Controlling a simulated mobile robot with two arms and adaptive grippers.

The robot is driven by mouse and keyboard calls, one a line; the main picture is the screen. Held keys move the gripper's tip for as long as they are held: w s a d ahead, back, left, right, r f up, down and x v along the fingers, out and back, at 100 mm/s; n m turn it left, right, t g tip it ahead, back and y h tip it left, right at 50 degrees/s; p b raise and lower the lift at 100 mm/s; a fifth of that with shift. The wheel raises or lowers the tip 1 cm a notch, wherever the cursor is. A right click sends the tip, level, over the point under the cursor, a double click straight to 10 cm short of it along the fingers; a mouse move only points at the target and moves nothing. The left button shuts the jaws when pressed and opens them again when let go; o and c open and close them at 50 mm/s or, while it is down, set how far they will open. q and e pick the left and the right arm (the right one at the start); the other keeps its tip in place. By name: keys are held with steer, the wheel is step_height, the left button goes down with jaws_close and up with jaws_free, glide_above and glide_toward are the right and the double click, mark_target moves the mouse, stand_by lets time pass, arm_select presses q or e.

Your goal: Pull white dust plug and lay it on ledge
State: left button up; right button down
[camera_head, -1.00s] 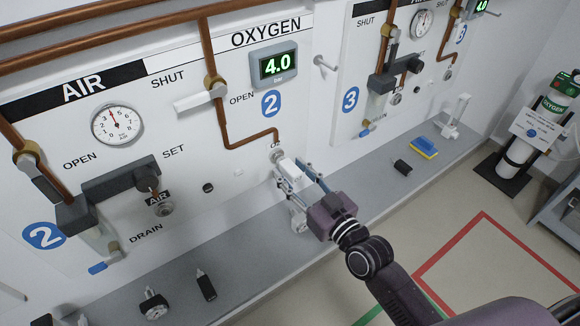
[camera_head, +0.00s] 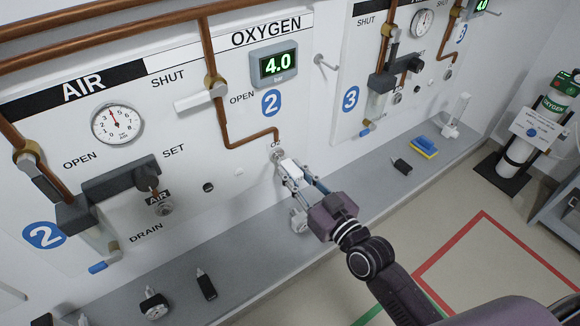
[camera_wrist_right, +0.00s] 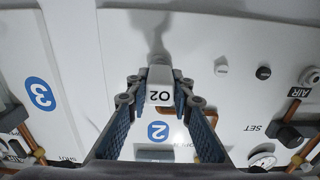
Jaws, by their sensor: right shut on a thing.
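The white dust plug (camera_head: 291,169) is between the fingers of my right gripper (camera_head: 294,177), in front of the oxygen panel. My right gripper is shut on it. The oxygen outlet (camera_head: 277,155) at the end of the copper pipe shows just up and left of the plug, with what looks like a small gap between them. In the right wrist view the plug (camera_wrist_right: 160,95) shows a face marked O2 between the two blue-padded fingers. The grey ledge (camera_head: 240,235) runs below the panel. My left gripper is not in view.
A white fitting (camera_head: 299,221) stands on the ledge below my right gripper. A black block (camera_head: 402,166) and a blue-and-yellow sponge (camera_head: 425,147) lie to the right. A black tag (camera_head: 205,284) and a gauge (camera_head: 153,304) lie to the left. Ledge between is clear.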

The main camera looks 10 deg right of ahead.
steer(key=shift+v, duration=1.05)
stand_by(0.6)
steer(key=p+v, duration=0.1)
steer(key=v, duration=0.6)
steer(key=shift+p, duration=0.3)
stand_by(0.9)
steer(key=shift+r, duration=0.1)
